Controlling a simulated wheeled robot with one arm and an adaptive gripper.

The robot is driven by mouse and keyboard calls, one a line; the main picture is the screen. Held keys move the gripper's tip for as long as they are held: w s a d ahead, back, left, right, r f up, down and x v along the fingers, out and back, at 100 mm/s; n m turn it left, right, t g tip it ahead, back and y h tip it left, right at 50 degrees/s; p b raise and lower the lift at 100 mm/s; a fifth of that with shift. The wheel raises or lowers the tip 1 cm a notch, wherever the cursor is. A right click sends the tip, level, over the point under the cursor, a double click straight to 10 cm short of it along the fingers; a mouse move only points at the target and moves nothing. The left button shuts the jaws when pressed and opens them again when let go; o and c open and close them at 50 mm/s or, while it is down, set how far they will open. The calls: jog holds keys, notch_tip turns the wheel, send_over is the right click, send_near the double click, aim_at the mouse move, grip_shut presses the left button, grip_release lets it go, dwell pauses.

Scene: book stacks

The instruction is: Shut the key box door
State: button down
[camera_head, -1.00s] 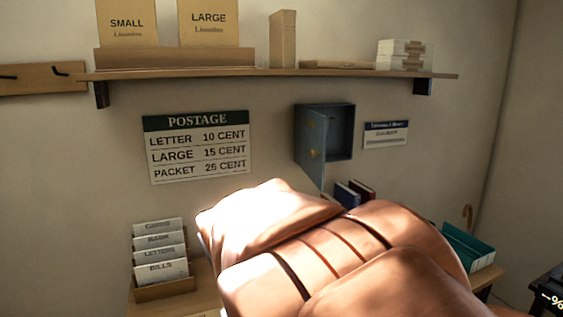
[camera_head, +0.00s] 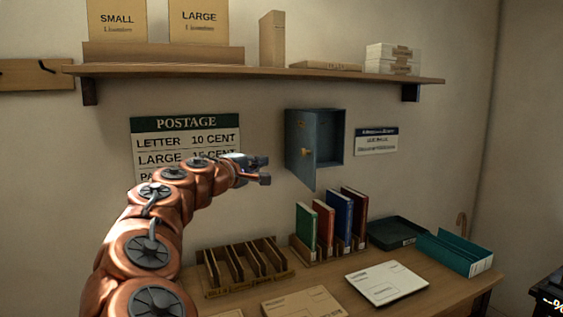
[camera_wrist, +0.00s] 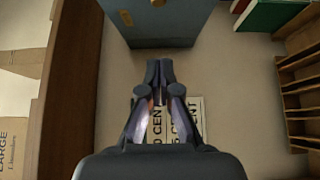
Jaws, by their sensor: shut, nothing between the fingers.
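The grey-blue key box (camera_head: 333,135) hangs on the wall below the shelf. Its door (camera_head: 299,145) stands partly open, hinged at the left, with its free edge swung out toward me. A brass knob (camera_head: 305,152) shows on the door's outer face. My gripper (camera_head: 266,170) is just left of the door, in front of the postage sign (camera_head: 200,142), shut and empty, apart from the door in the picture. In the wrist view, the shut fingertips (camera_wrist: 159,66) point toward the grey-blue key box part (camera_wrist: 160,28) at the top.
A long shelf (camera_head: 260,72) with boxes runs above. On the desk below are a wooden sorter (camera_head: 240,268), upright books (camera_head: 340,220), a white parcel (camera_head: 388,283) and a teal tray (camera_head: 455,252). A small notice (camera_head: 376,141) hangs right of the key box. The wall between notice and corner is bare.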

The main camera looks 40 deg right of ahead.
jog(key=d+p, duration=0.2)
jog(key=d, duration=1)
jog(key=shift+w+d, duration=0.35)
jog(key=shift+d, duration=0.05)
jog(key=shift+s+d, duration=0.1)
jog(key=shift+s, duration=0.05)
